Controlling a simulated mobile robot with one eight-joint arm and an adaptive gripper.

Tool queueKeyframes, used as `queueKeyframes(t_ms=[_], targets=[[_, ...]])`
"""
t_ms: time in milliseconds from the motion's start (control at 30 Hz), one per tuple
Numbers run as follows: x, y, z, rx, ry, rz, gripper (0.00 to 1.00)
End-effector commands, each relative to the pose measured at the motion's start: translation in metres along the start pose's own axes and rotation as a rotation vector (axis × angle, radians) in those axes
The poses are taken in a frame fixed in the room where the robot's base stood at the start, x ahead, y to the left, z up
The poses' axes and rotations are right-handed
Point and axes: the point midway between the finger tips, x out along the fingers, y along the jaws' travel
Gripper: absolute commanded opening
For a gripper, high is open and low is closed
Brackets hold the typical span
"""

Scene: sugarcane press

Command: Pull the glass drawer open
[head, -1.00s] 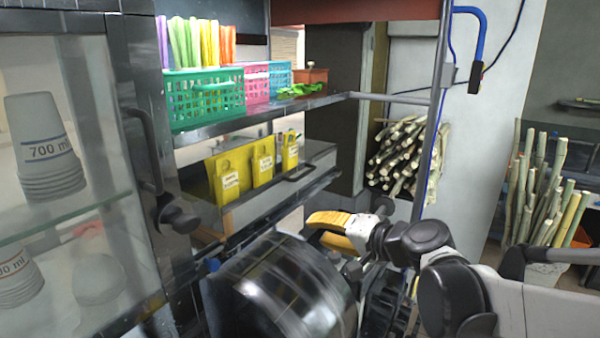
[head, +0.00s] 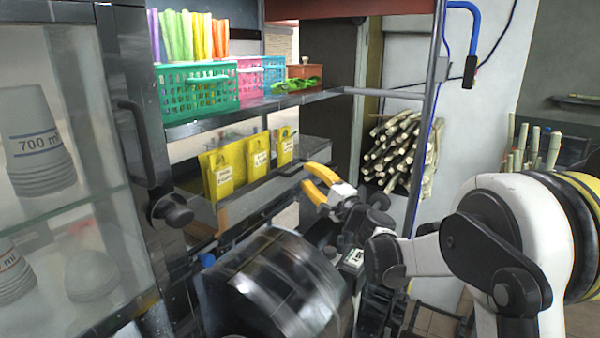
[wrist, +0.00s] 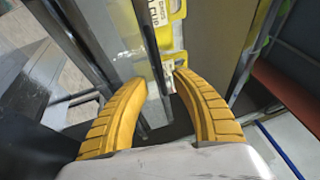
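The glass drawer (head: 250,196) sits under the shelf, with yellow labelled packets (head: 224,172) standing in it and a dark handle near its right part. My gripper (head: 306,175) is at the right part of the drawer front, its yellow fingers spread apart and pointing at it. In the wrist view, my gripper (wrist: 160,82) is open, with the drawer's edge and a dark strip between and beyond the fingertips. A yellow packet (wrist: 168,35) shows beyond them. I cannot tell whether the fingers touch the drawer or its handle.
A dark drum-like machine part (head: 285,285) stands below the drawer, close under my gripper. A glass cabinet with cups (head: 38,150) is at the left. The shelf above holds a green basket (head: 200,92). Cane bundles (head: 395,150) lie behind, to the right.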

Motion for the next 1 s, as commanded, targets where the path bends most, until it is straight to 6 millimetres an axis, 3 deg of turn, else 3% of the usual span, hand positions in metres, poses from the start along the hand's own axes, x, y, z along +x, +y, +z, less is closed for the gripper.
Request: queueKeyframes(t_ms=[100, 267, 633, 733, 1000], targets=[[0.022, 0.002, 0.001, -0.001, -0.002, 0.000, 0.32], [0.040, 0.001, 0.000, -0.001, 0.000, 0.000, 0.32], [0.045, 0.000, 0.000, -0.001, 0.000, 0.001, 0.31], [0.045, 0.000, 0.000, -0.001, 0.000, 0.001, 0.01], [0.044, 0.000, -0.001, -0.001, 0.001, 0.001, 0.00]])
